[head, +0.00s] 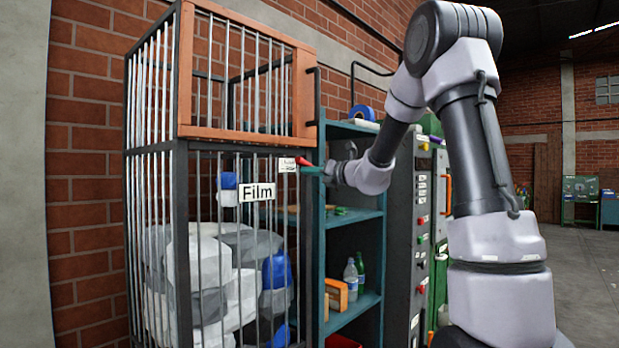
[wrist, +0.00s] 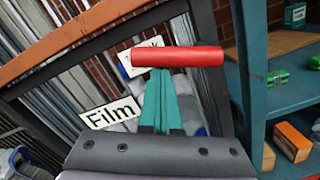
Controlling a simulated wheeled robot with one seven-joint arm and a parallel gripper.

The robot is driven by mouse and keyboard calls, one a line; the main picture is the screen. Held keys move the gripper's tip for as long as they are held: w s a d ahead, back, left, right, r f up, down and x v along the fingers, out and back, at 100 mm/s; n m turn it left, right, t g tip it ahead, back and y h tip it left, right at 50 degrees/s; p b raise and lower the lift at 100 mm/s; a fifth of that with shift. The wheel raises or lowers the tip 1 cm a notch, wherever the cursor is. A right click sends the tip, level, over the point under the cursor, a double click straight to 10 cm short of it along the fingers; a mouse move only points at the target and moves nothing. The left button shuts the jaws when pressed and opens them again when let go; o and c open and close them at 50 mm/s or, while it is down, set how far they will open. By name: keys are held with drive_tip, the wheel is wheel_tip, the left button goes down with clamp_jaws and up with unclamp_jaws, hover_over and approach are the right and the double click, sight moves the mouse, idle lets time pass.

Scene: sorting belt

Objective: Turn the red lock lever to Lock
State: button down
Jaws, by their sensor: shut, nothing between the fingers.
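The red lock lever (head: 303,161) is at the upper right front of the barred cage, beside a small white label (head: 287,165). In the wrist view the lever (wrist: 185,57) is a red bar lying across the picture, and it partly covers the label (wrist: 138,58), whose text is mostly hidden. My gripper (head: 311,170) has its teal fingers shut and empty. In the wrist view the fingertips (wrist: 161,73) end at the lever's lower edge. I cannot tell whether they touch it.
The cage (head: 181,240) holds white, grey and blue bundles and bears a Film sign (head: 256,191). An orange frame (head: 245,136) tops its front. A blue shelf (head: 354,219) with bottles and small boxes stands close on the right. Open floor (head: 590,270) lies at the far right.

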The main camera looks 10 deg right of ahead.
drive_tip(key=r+m, duration=0.1)
drive_tip(key=m, duration=0.2)
drive_tip(key=shift+w+d+r, duration=0.1)
drive_tip(key=shift+r, duration=0.3)
drive_tip(key=d+r+m, duration=0.1)
drive_tip(key=m, duration=0.2)
drive_tip(key=w+d+r+m, duration=0.1)
drive_tip(key=m, duration=0.2)
drive_tip(key=w+d+r+m, duration=0.1)
drive_tip(key=r+m, duration=0.1)
drive_tip(key=shift+m+h, duration=0.4)
drive_tip(key=shift+w, duration=0.1)
